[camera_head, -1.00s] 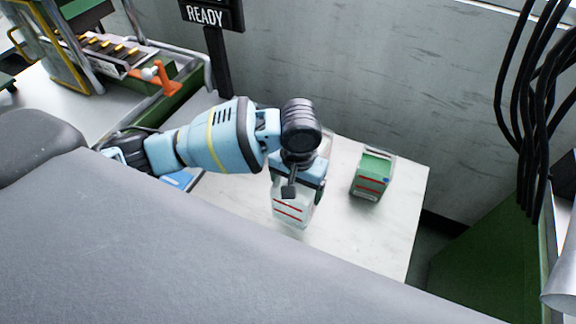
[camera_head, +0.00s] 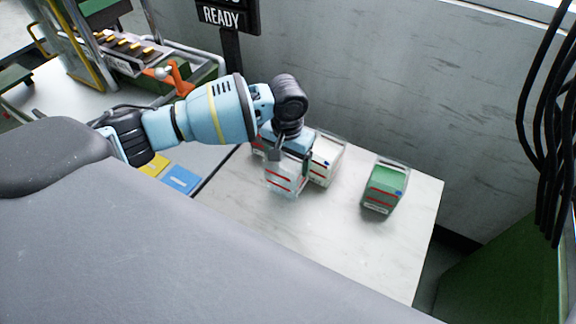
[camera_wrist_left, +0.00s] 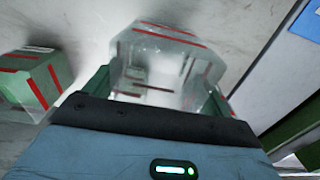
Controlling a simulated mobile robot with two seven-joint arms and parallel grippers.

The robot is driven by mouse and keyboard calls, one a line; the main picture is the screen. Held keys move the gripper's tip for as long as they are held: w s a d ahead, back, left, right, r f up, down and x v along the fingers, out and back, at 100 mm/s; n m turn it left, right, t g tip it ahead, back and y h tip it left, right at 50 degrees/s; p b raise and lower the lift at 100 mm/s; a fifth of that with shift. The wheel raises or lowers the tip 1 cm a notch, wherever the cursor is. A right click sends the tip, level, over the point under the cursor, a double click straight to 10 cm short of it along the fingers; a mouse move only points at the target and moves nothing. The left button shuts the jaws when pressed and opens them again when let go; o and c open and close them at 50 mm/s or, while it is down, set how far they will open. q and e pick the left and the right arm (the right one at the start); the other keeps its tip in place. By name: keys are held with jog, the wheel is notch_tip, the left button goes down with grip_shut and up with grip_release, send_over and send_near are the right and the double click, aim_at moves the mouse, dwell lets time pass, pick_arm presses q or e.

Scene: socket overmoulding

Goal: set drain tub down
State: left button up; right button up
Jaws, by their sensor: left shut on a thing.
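A clear drain tub with red stripes (camera_head: 284,181) hangs below my left gripper (camera_head: 291,158) over the white tabletop. My left gripper is shut on it. In the left wrist view the clear tub (camera_wrist_left: 168,50) sits between the two green fingers, and I see no contents in it. I cannot tell whether its base touches the table. My right gripper is not in view.
A cream-filled tub (camera_head: 326,160) stands just right of and behind the held tub. A green tub (camera_head: 385,188) stands further right. The white table (camera_head: 330,240) is clear in front. Blue and yellow patches (camera_head: 181,179) lie left of its edge.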

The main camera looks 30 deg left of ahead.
pick_arm(q)
notch_tip(320, 180, down, 3)
jog(key=shift+s+r, duration=0.1)
jog(key=shift+r, duration=0.05)
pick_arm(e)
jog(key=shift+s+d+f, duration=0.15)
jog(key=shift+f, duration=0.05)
pick_arm(q)
jog(key=o, duration=1.1)
jog(key=shift+o, duration=0.2)
notch_tip(320, 180, up, 12)
jog(key=p, duration=0.1)
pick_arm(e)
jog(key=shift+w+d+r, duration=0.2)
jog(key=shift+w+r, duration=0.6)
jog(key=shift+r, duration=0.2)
